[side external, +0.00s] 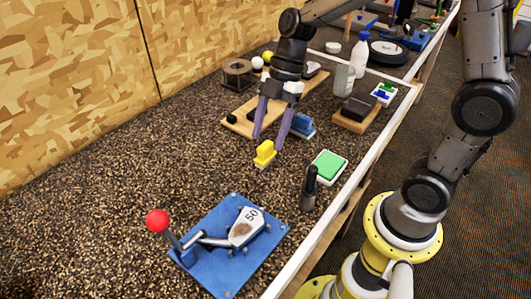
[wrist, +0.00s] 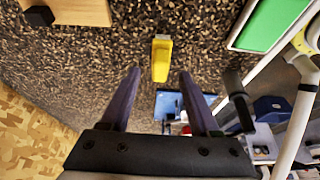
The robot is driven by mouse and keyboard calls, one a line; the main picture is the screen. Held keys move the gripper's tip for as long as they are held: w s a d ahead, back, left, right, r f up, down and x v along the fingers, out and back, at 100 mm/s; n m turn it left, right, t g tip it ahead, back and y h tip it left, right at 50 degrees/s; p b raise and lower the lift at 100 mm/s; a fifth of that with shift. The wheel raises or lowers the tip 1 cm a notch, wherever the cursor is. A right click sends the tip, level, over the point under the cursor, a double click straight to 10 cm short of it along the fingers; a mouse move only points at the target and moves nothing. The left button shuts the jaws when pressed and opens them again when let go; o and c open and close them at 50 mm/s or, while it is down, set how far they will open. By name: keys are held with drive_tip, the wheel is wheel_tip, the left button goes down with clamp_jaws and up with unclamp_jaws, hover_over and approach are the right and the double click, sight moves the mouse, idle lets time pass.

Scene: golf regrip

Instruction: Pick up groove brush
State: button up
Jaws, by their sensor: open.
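A small yellow object (side external: 264,153) with a raised grip, which looks like the groove brush, rests on the speckled bench top. In the wrist view the yellow object (wrist: 161,58) lies ahead of and between the finger lines. My gripper (side external: 268,142) points down with its two purple fingers apart, right over or beside the yellow object. It also shows in the wrist view (wrist: 158,72), with nothing held. I cannot tell how much height separates the fingertips from the object.
A green pad (side external: 328,166) and a black upright piece (side external: 310,188) stand to the right. A blue plate (side external: 215,262) with a red-knobbed lever (side external: 158,221) is in front. A wooden board (side external: 240,121) and a blue item (side external: 303,127) are behind. Bench left of the gripper is clear.

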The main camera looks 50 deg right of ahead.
sight(266, 144)
drive_tip(key=x, duration=0.3)
drive_tip(key=shift+a+f, duration=0.1)
drive_tip(key=shift+a, duration=0.05)
clamp_jaws()
